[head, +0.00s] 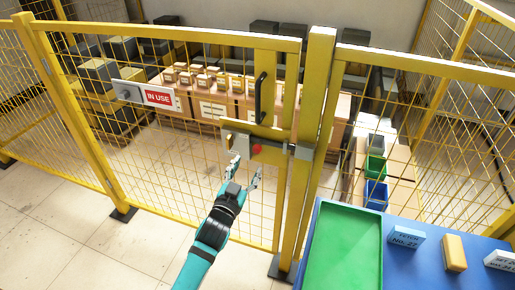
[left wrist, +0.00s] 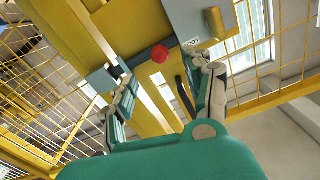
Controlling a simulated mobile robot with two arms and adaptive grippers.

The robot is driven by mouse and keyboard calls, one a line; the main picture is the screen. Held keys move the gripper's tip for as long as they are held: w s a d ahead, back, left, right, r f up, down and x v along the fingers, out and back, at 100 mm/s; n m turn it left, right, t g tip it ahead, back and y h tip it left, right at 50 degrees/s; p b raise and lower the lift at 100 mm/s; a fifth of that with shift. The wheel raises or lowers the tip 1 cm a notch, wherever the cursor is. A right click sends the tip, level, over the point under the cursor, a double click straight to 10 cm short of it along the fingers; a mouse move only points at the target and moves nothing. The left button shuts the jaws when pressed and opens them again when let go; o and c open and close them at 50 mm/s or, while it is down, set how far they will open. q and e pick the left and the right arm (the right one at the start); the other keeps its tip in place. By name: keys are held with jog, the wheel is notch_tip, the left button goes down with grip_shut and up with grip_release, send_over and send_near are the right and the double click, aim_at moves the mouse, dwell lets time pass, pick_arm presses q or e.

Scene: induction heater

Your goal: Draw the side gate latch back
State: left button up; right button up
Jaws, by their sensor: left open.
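The side gate latch (head: 276,145) is a dark grey bar across a yellow plate on the gate, with a red knob (head: 256,148) on its front. Its right end reaches a grey piece at the gate post. In the left wrist view the red knob (left wrist: 159,54) shows just beyond and between the fingers. My left gripper (head: 245,168) is open and empty, just below and in front of the latch. The fingers (left wrist: 165,88) are spread and appear apart from the knob. My right gripper is in neither view.
A black handle (head: 260,97) stands upright above the latch. A sign reading IN USE (head: 158,97) hangs on the mesh fence to the left. A blue table with a green tray (head: 345,250) stands at front right. Boxes lie behind the fence. The floor at left is clear.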

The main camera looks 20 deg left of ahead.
aim_at(256, 152)
pick_arm(q)
jog(key=w, duration=0.8)
jog(key=shift+d, duration=0.15)
jog(key=shift+w, duration=0.65)
jog(key=c, duration=1)
grip_shut()
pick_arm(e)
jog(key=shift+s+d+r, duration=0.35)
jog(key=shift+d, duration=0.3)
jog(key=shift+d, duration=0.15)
